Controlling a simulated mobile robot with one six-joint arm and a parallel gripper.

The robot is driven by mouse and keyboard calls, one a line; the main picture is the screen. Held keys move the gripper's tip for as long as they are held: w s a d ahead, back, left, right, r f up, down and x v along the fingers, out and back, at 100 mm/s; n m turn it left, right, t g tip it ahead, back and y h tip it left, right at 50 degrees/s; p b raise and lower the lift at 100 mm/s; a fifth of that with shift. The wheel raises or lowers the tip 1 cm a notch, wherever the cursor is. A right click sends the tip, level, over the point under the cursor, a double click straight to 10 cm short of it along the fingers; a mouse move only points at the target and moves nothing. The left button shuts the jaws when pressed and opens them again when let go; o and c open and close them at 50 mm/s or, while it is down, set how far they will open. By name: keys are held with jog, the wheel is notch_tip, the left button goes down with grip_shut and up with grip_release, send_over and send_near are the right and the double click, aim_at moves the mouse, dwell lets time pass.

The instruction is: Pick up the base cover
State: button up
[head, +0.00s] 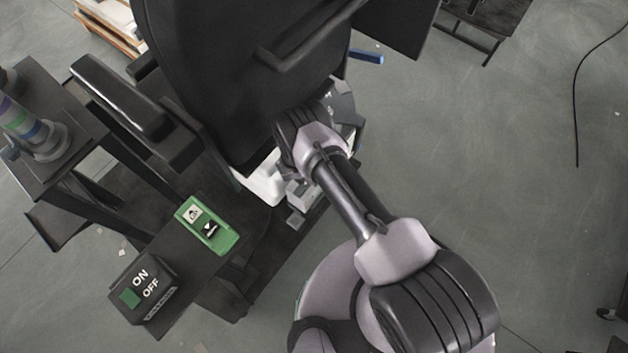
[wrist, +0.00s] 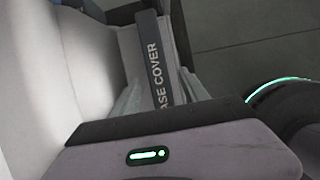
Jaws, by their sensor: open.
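The base cover's dark strip (wrist: 150,50), lettered "ASE COVER" where visible, stands upright in the wrist view beside a large pale surface (wrist: 60,60). My gripper (wrist: 160,92) is open, with what look like its grey fingers on either side of the strip. I cannot tell whether they touch it. In the head view, a white part (head: 262,182) shows below the black seat-like body, near the end of my arm. My gripper is mostly hidden there, and the label cannot be read.
A large black panel (head: 205,70) hangs close over my wrist. A green-plated switch (head: 207,226) and an ON/OFF box (head: 143,292) stand at the lower left. A dark stand with a coloured stack light (head: 35,128) is at the left.

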jog(key=shift+f, duration=0.1)
grip_shut()
dwell(0.4)
